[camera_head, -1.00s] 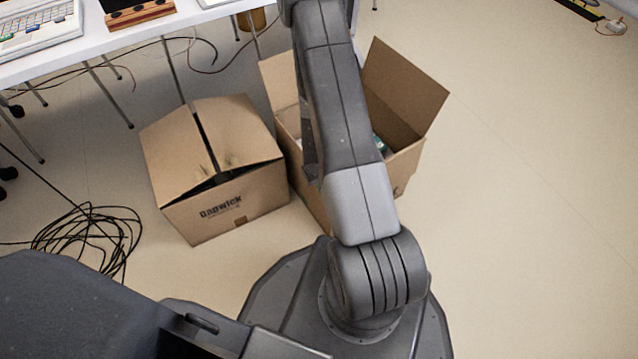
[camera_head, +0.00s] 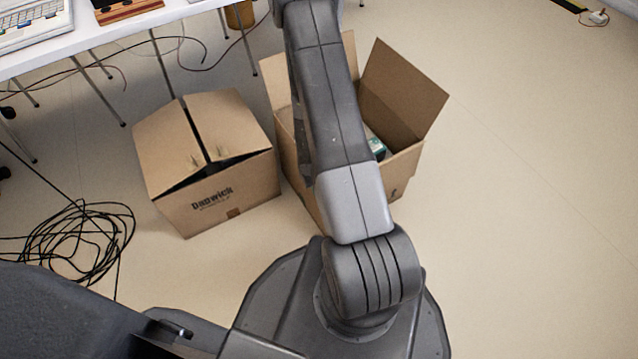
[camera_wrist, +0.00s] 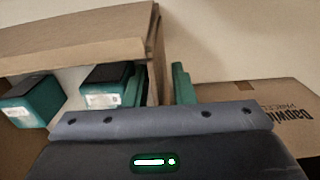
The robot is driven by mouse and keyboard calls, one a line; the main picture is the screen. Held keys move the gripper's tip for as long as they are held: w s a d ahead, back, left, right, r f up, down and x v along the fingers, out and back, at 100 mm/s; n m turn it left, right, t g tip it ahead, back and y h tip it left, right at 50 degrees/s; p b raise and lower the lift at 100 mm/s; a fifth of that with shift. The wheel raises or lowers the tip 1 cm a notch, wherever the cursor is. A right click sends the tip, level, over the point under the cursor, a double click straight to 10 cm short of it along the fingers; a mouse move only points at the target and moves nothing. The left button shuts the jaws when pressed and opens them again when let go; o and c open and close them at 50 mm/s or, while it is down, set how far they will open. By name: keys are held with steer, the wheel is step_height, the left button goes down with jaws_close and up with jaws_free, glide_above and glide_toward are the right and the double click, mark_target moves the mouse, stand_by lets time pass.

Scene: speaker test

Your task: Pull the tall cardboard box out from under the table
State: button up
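The tall cardboard box (camera_head: 405,100) stands upright on the floor with its flaps open, in the middle of the head view, partly hidden behind my arm. Its wall (camera_wrist: 155,65) and inside also show in the wrist view. Green and black packages (camera_wrist: 103,85) lie in it. My gripper (camera_wrist: 160,88) has one teal finger inside the box and one outside, and appears shut on the wall nearest the other box. The head view hides my gripper behind the arm. The white table (camera_head: 130,40) is at the upper left, beyond the boxes.
A closed, printed cardboard box (camera_head: 225,185) stands close to the left of the tall box; it also shows in the wrist view (camera_wrist: 265,110). A black cable coil (camera_head: 75,240) lies further left. Thin table legs (camera_head: 100,95) stand behind. The floor at right (camera_head: 530,220) is clear.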

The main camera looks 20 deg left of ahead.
steer(key=shift+o, duration=0.4)
steer(key=shift+w+a+r, duration=0.1)
steer(key=shift+w+a, duration=0.05)
steer(key=shift+r, duration=0.1)
steer(key=shift+r+p, duration=0.5)
steer(key=shift+p, duration=0.1)
step_height(320, 180, up, 12)
steer(key=p, duration=1.2)
steer(key=shift+r+p, duration=0.25)
steer(key=shift+p, duration=0.1)
steer(key=shift+f, duration=0.2)
step_height(320, 180, down, 10)
steer(key=b, duration=1)
steer(key=shift+r, duration=0.15)
steer(key=shift+r, duration=0.1)
